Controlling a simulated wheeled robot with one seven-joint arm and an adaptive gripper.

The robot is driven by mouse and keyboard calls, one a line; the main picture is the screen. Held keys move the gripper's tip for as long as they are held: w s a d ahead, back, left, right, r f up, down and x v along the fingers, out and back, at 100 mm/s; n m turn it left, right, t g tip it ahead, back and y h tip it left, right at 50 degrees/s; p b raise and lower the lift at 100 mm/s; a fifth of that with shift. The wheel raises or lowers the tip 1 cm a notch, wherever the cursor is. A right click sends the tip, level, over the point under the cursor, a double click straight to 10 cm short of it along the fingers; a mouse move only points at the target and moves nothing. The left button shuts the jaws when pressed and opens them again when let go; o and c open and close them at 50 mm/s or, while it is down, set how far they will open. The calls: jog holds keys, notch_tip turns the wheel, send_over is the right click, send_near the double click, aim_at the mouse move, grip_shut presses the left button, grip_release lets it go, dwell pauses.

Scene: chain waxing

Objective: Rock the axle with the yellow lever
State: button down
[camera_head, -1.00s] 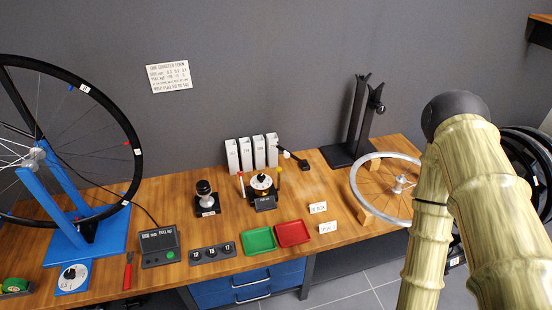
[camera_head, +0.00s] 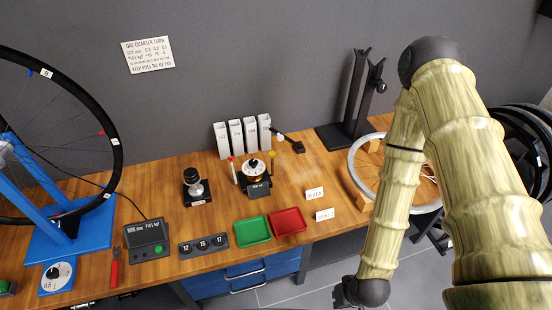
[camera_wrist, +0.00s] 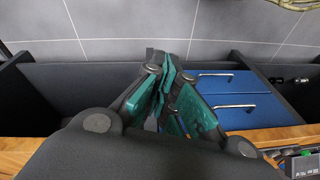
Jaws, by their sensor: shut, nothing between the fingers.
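A small black device (camera_head: 254,189) with a white-topped dial stands mid-bench in the head view. A yellow-tipped lever (camera_head: 271,156) rises at its right and a red-tipped lever (camera_head: 231,167) at its left. An axle is too small to make out there. My gripper (camera_wrist: 166,72) is shut and empty in the wrist view, its teal-padded fingers together. In the wrist view it hangs in front of the bench, over the blue drawers (camera_wrist: 240,102). In the head view only a dark part of it shows low, apart from the device.
Green (camera_head: 252,231) and red (camera_head: 288,222) trays lie in front of the device. White upright boxes (camera_head: 236,137) stand behind it. A black stand (camera_head: 352,105) and a silver wheel rim (camera_head: 357,155) are to the right. A big wheel on a blue stand (camera_head: 70,238) is left.

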jog(key=w+a+r+n+t+y+b, duration=0.1)
jog(key=w+a+t+b, duration=0.15)
jog(key=w, duration=0.45)
jog(key=w+a+r+n+t+y+b, duration=0.1)
jog(key=w+a, duration=0.3)
jog(key=w, duration=0.2)
jog(key=w+a+r+n+t+y+b, duration=0.1)
jog(key=w+a+r+t+b, duration=0.1)
jog(key=w+r, duration=0.6)
jog(key=w+a+r+n+t+y+b, duration=0.1)
jog(key=w+a+r+t, duration=0.3)
jog(key=w+r, duration=0.5)
jog(key=w+t+y+b, duration=0.1)
jog(key=w+t, duration=0.1)
jog(key=shift+w+r+b, duration=0.15)
jog(key=shift+w+b, duration=0.15)
jog(key=shift+a, duration=0.15)
jog(key=x, duration=1.4)
jog(key=shift+s, duration=0.1)
